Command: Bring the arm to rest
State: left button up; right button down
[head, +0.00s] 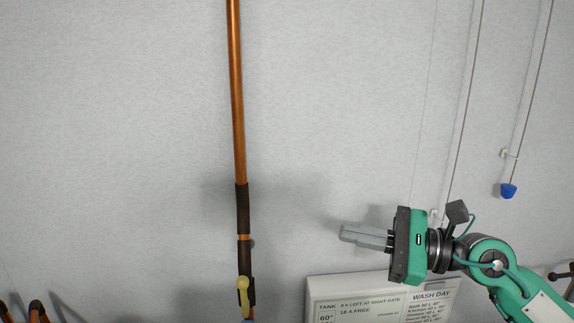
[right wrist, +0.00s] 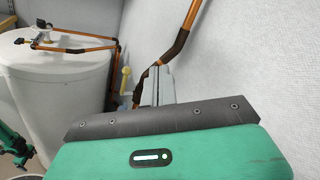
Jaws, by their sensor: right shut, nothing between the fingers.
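My right gripper (head: 364,236) is at the right of the head view, in front of the pale wall and pointing left. Its grey fingers are together with nothing between them. It stands apart from the copper pipe (head: 236,110) to its left. In the right wrist view the fingers (right wrist: 157,85) show beyond the green gripper body, with the pipe behind them. My left gripper is not seen in the head view.
A yellow lever handle (head: 243,294) sits low on the pipe. A sign board (head: 380,296) stands below the gripper. A blue pull knob (head: 508,190) hangs on a cord at right. A white tank (right wrist: 60,90) shows in the wrist view.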

jog(key=w+d+f+m+t+h, duration=0.1)
jog(key=d+f+m+t+h, duration=0.25)
jog(key=m+t, duration=0.8)
jog(key=w+d+f+m+t+h, duration=0.1)
jog(key=d+f+m+t+h, duration=0.3)
jog(key=m, duration=1.5)
jog(key=s+d+f+m+g+h, duration=0.2)
jog(key=d+f+m+h, duration=0.1)
jog(key=f+m+h, duration=0.4)
jog(key=s+d+f+m+g+h, duration=0.2)
jog(key=d+f+m+g+h, duration=0.15)
jog(key=f+m, duration=0.55)
jog(key=s+a+f+m+g, duration=0.3)
jog(key=s+f+m+g, duration=0.7)
jog(key=s+f, duration=1.1)
notch_tip(320, 180, down, 35)
jog(key=s+n+g+b, duration=0.2)
jog(key=s+g+b, duration=0.1)
jog(key=b, duration=0.2)
jog(key=s+d+f+b, duration=0.2)
jog(key=s+f, duration=0.7)
jog(key=f, duration=0.3)
jog(key=s+d+f+g+b, duration=0.1)
jog(key=s+f+b, duration=0.1)
jog(key=s+f, duration=0.7)
notch_tip(320, 180, down, 3)
jog(key=shift+s+d+g+y, duration=0.2)
jog(key=shift+d+g+y, duration=0.1)
jog(key=shift+d, duration=0.05)
